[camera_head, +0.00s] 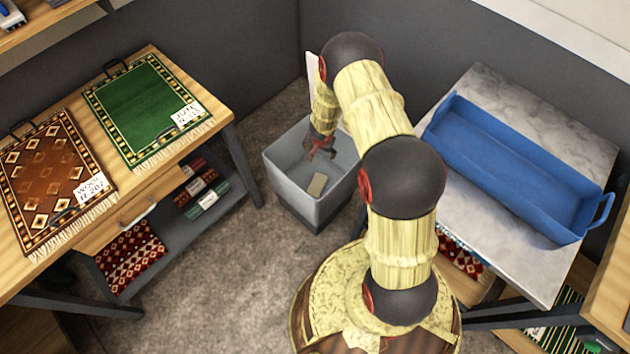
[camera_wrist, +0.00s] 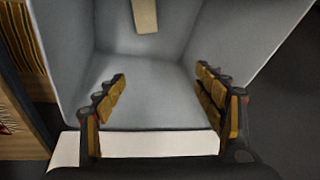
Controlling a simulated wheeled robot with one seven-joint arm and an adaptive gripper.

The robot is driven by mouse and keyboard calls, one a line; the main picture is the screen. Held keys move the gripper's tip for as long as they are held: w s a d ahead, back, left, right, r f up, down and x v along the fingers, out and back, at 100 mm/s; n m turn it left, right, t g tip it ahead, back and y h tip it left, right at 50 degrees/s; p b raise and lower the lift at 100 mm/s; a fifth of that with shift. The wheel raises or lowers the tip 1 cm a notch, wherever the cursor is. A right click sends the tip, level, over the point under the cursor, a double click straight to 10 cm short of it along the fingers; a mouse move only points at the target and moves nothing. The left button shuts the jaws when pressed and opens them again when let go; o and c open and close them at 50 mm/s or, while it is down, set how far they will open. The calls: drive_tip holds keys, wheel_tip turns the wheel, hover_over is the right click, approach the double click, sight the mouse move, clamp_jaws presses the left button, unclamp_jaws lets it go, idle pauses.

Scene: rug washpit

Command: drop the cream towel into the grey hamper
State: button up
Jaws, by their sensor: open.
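The grey hamper (camera_head: 288,182) stands on the floor between the two tables, open at the top. A small cream-tan oblong (camera_head: 317,185), which looks like the folded cream towel, lies inside it, low down. In the wrist view the same piece (camera_wrist: 145,15) shows at the top edge, partly cut off, against the hamper's grey inside (camera_wrist: 150,75). My gripper (camera_head: 320,150) is over the hamper's mouth, towards its far side. In the wrist view its fingers (camera_wrist: 162,95) are wide apart with nothing between them. The towel is apart from the fingers.
A white upright panel (camera_head: 312,85) stands behind the hamper, partly hidden by my arm. The left table (camera_head: 165,180) holds a green rug (camera_head: 140,108) and a brown rug (camera_head: 50,172). A blue tray (camera_head: 510,160) sits on the right marble-topped table (camera_head: 500,95). Carpet left of the hamper is clear.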

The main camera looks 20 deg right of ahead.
drive_tip(key=shift+r, duration=0.15)
drive_tip(key=v, duration=1.1)
drive_tip(key=shift+r, duration=0.35)
drive_tip(key=shift+s+a, duration=0.1)
drive_tip(key=shift+s, duration=0.05)
